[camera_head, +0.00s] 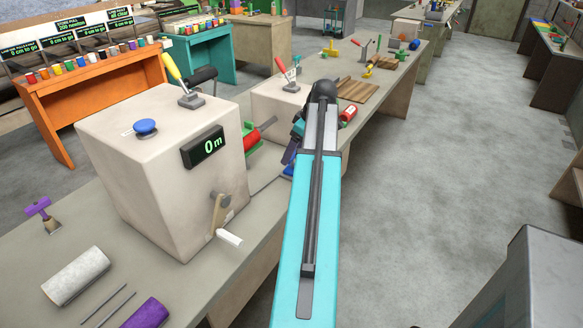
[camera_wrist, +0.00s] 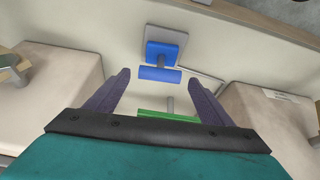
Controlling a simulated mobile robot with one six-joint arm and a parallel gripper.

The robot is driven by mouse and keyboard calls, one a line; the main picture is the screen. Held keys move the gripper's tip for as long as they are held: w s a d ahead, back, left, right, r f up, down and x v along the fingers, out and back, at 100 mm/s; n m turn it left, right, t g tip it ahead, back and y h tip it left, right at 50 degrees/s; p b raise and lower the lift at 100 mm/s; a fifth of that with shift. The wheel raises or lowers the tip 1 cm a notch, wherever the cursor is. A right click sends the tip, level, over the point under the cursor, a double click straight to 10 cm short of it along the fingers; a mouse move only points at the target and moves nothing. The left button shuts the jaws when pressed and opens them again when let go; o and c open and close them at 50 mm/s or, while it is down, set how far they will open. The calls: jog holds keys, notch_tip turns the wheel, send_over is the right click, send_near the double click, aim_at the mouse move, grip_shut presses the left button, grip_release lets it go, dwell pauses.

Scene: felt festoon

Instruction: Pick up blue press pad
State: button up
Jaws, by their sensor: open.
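The blue press pad (camera_wrist: 160,55) shows in the wrist view as a blue block with a blue bar-shaped handle, on a light grey plate. In the head view a small blue patch (camera_head: 289,170), likely the same pad, shows on the bench below my gripper, mostly hidden by my arm. My gripper (camera_wrist: 160,78) is open and empty, its two purple-grey fingers wide apart. In the wrist view the pad's handle appears between the fingertips and the block beyond them. I cannot tell the exact gap. In the head view my gripper (camera_head: 290,152) is partly hidden behind my arm.
A beige box (camera_head: 165,170) with a blue button (camera_head: 145,128), "0 m" display and crank stands on one side; another beige box (camera_head: 278,100) stands beyond. A red and green roller (camera_head: 255,134) lies between them. A green piece (camera_wrist: 168,115) shows below the pad in the wrist view.

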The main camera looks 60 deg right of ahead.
aim_at(289, 166)
jog(key=shift+w+f, duration=0.25)
jog(key=shift+f, duration=0.35)
jog(key=shift+f, duration=0.1)
jog(key=shift+p+x, duration=0.85)
jog(key=shift+x, duration=1.6)
jog(key=c, duration=1.2)
